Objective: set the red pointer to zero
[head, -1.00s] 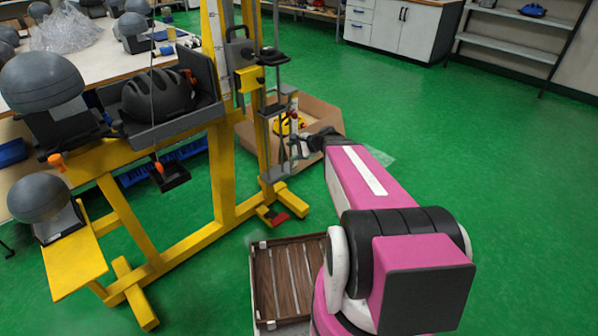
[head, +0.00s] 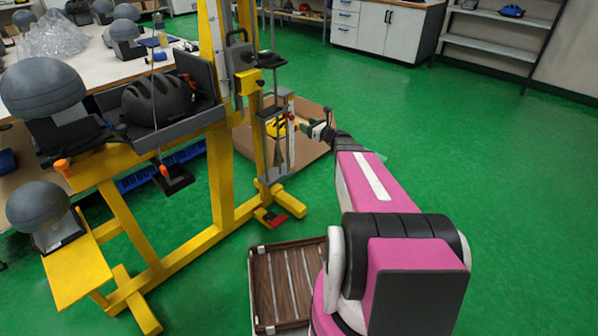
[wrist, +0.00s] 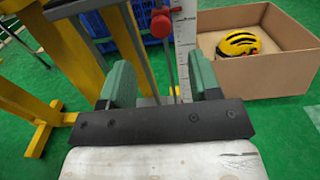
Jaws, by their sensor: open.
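The red pointer (wrist: 160,24) is a small red piece on a thin upright rod, beside a white graduated scale (wrist: 185,45) in the wrist view. A small red knob sticks out to its right, in front of the scale. The scale also shows in the head view (head: 291,150), where the pointer is too small to read. My gripper (wrist: 160,64) is open and empty, with its green fingers left and right of the rod in the picture. The pointer appears above the fingertips there. In the head view my gripper (head: 312,128) is just right of the scale. The zero mark is not legible.
The yellow drop tower (head: 220,170) stands left of my arm, with a black helmet (head: 157,98) on its carriage. A cardboard box (wrist: 255,75) with a yellow helmet (wrist: 238,44) lies behind. A wooden crate (head: 253,290) is in front. Green floor is clear to the right.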

